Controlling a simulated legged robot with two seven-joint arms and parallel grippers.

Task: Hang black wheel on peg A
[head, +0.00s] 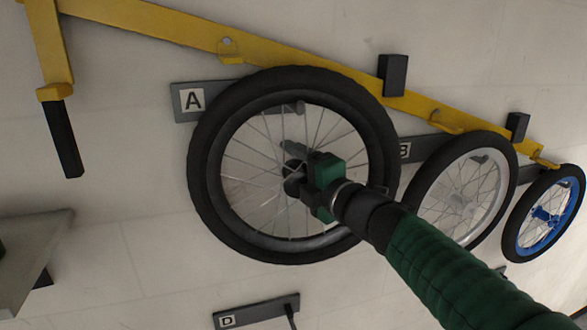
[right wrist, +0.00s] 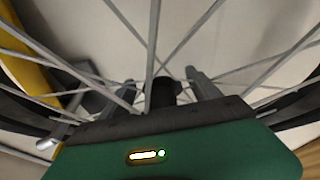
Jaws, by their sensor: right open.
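The black wheel (head: 205,172), with a black tyre, black rim and silver spokes, is upright against the wall under the label A plate (head: 190,99). Grey peg A (head: 298,107) shows among the spokes just inside the wheel's upper rim, so the wheel is around it; whether the rim rests on it I cannot tell. My right gripper (head: 300,172) is at the wheel's hub. In the right wrist view its open fingers (right wrist: 163,88) stand on either side of the dark hub (right wrist: 164,92). My left gripper is not in view.
A white-rimmed wheel (head: 425,185) hangs by plate B (head: 405,150), and a blue-rimmed wheel (head: 512,232) further right. A yellow frame (head: 165,24) with a black grip runs above. Plate D (head: 256,311) is below. A grey surface (head: 38,245) juts in at lower left.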

